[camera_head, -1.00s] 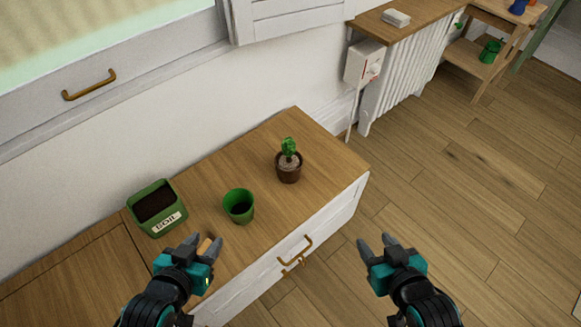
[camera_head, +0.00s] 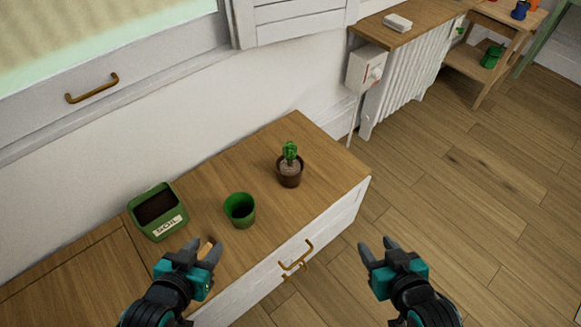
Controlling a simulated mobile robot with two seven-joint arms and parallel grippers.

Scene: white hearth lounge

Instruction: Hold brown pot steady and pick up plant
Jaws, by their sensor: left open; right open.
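The brown pot (camera_head: 289,179) stands upright on the wooden cabinet top, near its right end. A small green plant (camera_head: 290,152) stands in it. My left gripper (camera_head: 204,248) is open in front of the cabinet's left part, below and left of the pot, apart from it. My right gripper (camera_head: 377,248) is open and empty over the floor, right of the cabinet and below right of the pot. Neither gripper touches the pot or plant.
An empty-looking green pot (camera_head: 240,210) stands left of the brown pot. A green soil box (camera_head: 157,211) stands further left. The cabinet top (camera_head: 300,128) is clear around the brown pot.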

